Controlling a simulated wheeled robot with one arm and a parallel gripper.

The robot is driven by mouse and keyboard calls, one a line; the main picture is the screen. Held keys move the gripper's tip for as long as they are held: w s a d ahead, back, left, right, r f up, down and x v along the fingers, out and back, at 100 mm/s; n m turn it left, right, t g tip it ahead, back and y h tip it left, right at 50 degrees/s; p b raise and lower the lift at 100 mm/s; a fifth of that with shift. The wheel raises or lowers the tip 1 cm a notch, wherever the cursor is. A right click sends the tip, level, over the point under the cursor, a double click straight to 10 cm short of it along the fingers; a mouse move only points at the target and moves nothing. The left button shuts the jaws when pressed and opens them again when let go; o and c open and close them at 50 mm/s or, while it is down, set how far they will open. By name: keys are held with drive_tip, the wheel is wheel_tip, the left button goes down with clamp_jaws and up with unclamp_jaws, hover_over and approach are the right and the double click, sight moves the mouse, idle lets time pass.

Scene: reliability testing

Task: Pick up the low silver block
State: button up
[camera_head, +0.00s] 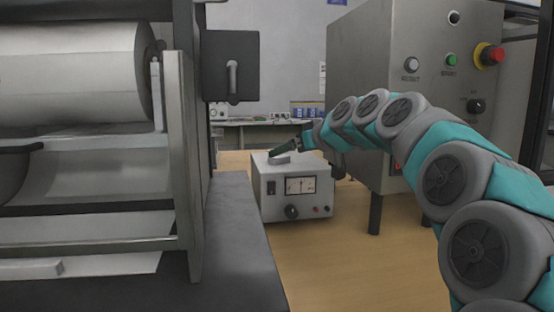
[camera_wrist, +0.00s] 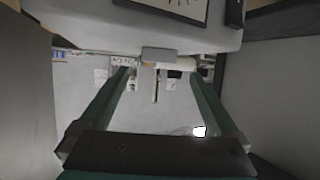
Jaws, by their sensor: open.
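A low silver-grey block (camera_head: 280,160) lies on top of the grey meter box (camera_head: 292,193). In the wrist view, the block (camera_wrist: 158,54) shows at the edge of the box (camera_wrist: 120,30), centred between and just beyond the fingertips. My gripper (camera_head: 274,152) is at the box top, close to the block. In the wrist view, the two dark green fingers of my gripper (camera_wrist: 160,74) are spread apart with nothing between them. Whether a finger touches the block cannot be told.
A large machine with a white roll (camera_head: 75,72) stands at the left, with a dark ledge (camera_head: 232,240) beside the box. A grey control cabinet (camera_head: 370,85) with a red stop button (camera_head: 493,54) stands at the right. A bench (camera_head: 250,123) is far behind.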

sight(282, 156)
drive_tip(key=x, duration=0.5)
drive_tip(key=shift+d+f, duration=0.1)
drive_tip(key=shift+f, duration=0.05)
clamp_jaws()
idle(0.6)
